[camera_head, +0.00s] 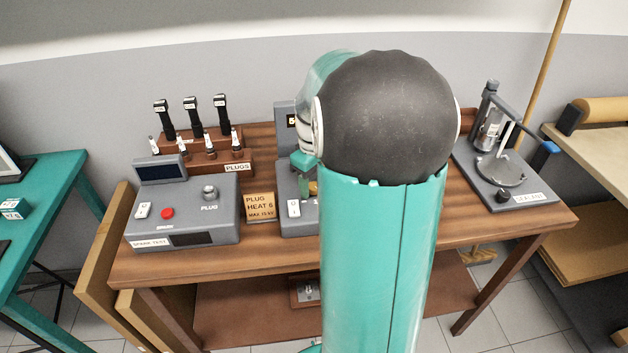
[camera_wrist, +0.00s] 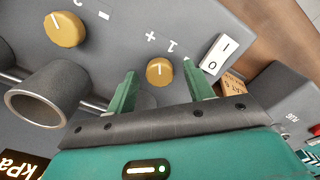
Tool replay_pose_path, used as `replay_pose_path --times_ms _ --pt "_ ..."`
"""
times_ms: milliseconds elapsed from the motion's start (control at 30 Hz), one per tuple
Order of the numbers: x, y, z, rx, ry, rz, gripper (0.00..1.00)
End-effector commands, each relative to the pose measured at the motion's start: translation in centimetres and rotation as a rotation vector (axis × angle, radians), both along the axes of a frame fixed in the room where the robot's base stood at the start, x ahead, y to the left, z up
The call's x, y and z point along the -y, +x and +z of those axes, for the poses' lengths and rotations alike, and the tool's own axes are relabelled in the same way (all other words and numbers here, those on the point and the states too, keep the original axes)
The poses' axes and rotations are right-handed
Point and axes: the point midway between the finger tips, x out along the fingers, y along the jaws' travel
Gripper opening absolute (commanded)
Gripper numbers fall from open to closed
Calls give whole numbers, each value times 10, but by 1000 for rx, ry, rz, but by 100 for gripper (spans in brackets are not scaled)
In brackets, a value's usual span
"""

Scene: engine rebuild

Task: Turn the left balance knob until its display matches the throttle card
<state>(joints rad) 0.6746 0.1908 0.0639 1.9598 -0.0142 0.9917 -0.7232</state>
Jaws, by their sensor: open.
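In the wrist view, a yellow knob (camera_wrist: 159,71) with a white pointer line sits on a grey panel, with "1" and "+" marked near it; it appears to be the left balance knob. My gripper (camera_wrist: 161,76) is open, its teal fingers on either side of this knob with gaps visible; I cannot tell any contact. A second yellow knob (camera_wrist: 65,29) is at upper left. A black display (camera_wrist: 18,166) with "kPa" is cut off at lower left, its number out of view. In the head view, my arm hides most of the grey balance device (camera_head: 285,187). I see no throttle card.
A white rocker switch (camera_wrist: 217,55) and a metal tube (camera_wrist: 38,98) are near the knob. The spark tester (camera_head: 185,210), plug heat card (camera_head: 260,207) and plug rack (camera_head: 192,152) stand left on the bench (camera_head: 245,262). The sealant stand (camera_head: 510,185) is at right.

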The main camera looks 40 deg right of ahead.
Motion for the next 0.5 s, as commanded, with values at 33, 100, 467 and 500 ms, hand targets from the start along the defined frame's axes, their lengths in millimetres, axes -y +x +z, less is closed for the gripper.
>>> replay_pose_path --times_ms 33,100,467,500 --pt "0 0 0 0 0 0 52" --pt "0 0 0 0 0 0 52" --pt "0 0 0 0 0 0 7" --pt "0 0 0 0 0 0 7"
